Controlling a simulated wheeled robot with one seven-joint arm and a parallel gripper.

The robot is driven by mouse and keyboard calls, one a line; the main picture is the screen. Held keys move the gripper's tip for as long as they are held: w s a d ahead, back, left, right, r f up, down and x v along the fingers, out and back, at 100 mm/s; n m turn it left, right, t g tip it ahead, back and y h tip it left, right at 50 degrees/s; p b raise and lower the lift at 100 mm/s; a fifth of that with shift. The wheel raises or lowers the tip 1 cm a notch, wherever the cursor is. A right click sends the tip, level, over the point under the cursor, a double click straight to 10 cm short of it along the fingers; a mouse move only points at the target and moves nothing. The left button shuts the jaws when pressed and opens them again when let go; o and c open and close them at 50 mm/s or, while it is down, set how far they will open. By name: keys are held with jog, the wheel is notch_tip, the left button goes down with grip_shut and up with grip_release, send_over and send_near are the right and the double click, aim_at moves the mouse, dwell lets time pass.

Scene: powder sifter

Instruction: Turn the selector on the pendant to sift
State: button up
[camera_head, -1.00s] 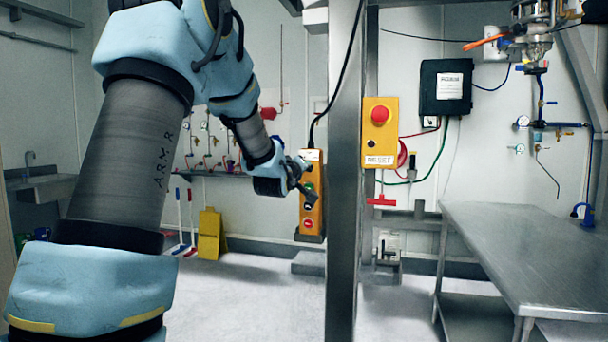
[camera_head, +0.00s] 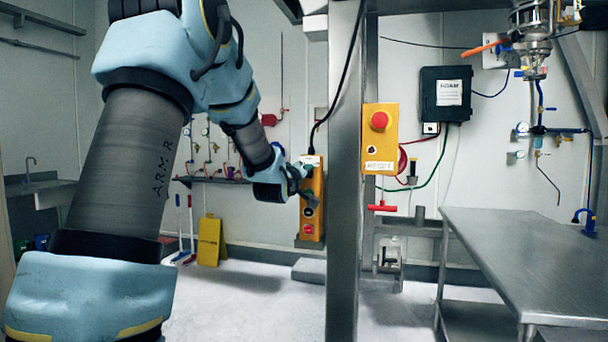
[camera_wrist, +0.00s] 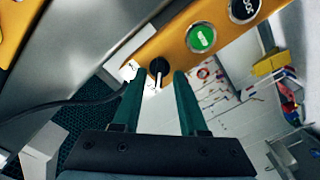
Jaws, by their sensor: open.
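The yellow pendant (camera_head: 313,218) hangs on a black cable left of the steel post, its upper front partly hidden by my gripper (camera_head: 307,181). In the wrist view the pendant (camera_wrist: 178,42) runs diagonally across the top. Its selector (camera_wrist: 158,66) is a black knob with a pale pointer, near the pendant's end beside a white label. My gripper (camera_wrist: 157,80) is open, with its two green fingers on either side of the selector's image. Whether they touch it I cannot tell. A green button (camera_wrist: 201,38) and a black button (camera_wrist: 244,9) lie farther along the pendant.
A steel post (camera_head: 343,200) stands close right of the pendant. A yellow box with a red button (camera_head: 379,120) is mounted beyond the post. A steel table (camera_head: 510,250) is at the right.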

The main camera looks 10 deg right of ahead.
jog(key=b+v, duration=0.3)
jog(key=v, duration=0.8)
jog(key=s+a+f+m+g+y, duration=0.1)
jog(key=s+a+f+g+y, duration=0.2)
jog(key=a+f, duration=0.45)
jog(key=s+a+f+m+g+y, duration=0.1)
jog(key=s+a+f+g+y, duration=0.25)
jog(key=f, duration=0.65)
jog(key=s+a+f+m+g+y, duration=0.1)
jog(key=s+a+f+g, duration=0.3)
jog(key=s, duration=0.3)
jog(key=s+a+f+m+g+y, duration=0.1)
jog(key=s+a+f+g, duration=0.2)
jog(key=s+a+f, duration=0.2)
jog(key=s+f, duration=0.1)
jog(key=s, duration=0.2)
jog(key=shift+s+m+g+p, duration=0.3)
jog(key=shift+s+g+p, duration=0.05)
